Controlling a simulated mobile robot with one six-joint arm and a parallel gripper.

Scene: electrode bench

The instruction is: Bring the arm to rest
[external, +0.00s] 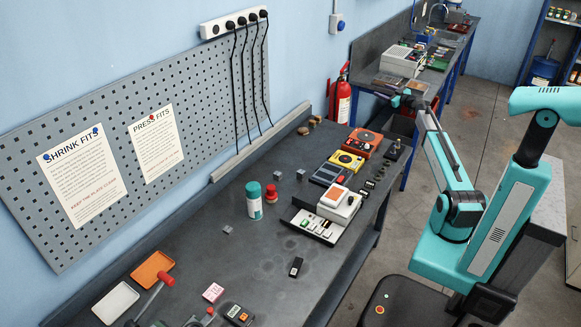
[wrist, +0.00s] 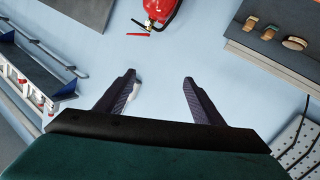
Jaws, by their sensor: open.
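My gripper (wrist: 159,80) is open and empty in the wrist view, with its two dark fingers spread wide apart. Pale blue wall shows between and beyond them, and nothing touches them. In the external view my teal arm (external: 445,165) is raised at the right, off the bench's right side. Its forearm slants up and left, and its wrist end (external: 402,98) appears in front of the back bench.
The dark bench (external: 180,245) holds a teal can (external: 254,200), a white device (external: 338,205) and several small parts. A red fire extinguisher (external: 341,100) stands by the wall and also shows in the wrist view (wrist: 161,12). A pegboard (external: 190,90) lines the wall.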

